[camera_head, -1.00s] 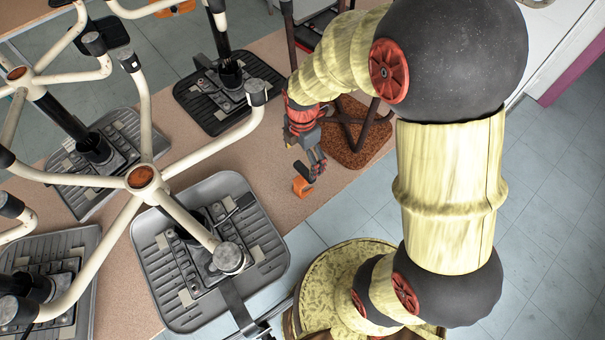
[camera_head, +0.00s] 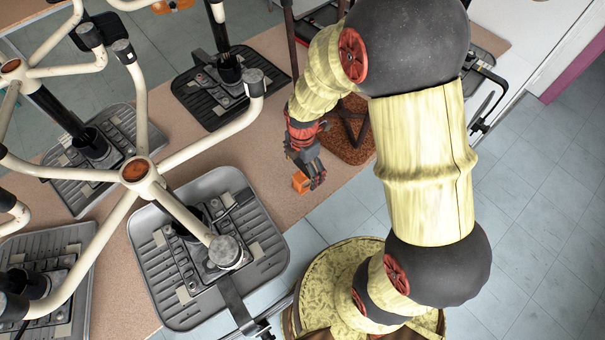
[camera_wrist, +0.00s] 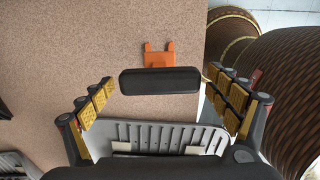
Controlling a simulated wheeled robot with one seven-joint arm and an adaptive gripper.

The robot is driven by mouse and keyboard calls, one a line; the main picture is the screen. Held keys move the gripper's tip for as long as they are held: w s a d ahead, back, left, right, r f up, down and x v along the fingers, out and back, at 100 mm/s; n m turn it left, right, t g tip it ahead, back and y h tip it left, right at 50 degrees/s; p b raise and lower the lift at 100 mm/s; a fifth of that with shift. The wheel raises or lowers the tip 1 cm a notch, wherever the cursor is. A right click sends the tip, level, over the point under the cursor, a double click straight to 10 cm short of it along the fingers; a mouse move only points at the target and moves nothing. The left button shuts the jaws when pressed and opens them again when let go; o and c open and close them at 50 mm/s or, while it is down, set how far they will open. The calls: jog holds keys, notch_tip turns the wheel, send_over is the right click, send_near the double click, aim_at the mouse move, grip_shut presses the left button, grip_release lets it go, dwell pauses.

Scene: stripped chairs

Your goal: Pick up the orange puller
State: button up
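The orange puller (camera_wrist: 160,58) shows in the wrist view with two short prongs pointing away over the brown tabletop. A black rounded bar (camera_wrist: 160,80) lies at its near end; I cannot tell for sure whether it is part of the puller. My gripper (camera_wrist: 161,81) is open, with its yellow-padded fingers wide apart to the left and right of the bar and no visible contact. In the head view the orange puller (camera_head: 301,181) shows close beside my gripper (camera_head: 315,176), near the table's edge. The gripper partly hides it, and the exact gap is unclear.
Upturned chair bases with cream legs (camera_head: 138,172) stand across the brown table (camera_head: 262,170) at left. A grey seat plate (camera_wrist: 150,134) is close below the gripper in the wrist view. A brown textured seat (camera_head: 350,140) is just behind the gripper. Open tiled floor (camera_head: 540,220) is at right.

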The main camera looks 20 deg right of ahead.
jog(key=shift+c, duration=1.2)
jog(key=c, duration=1.7)
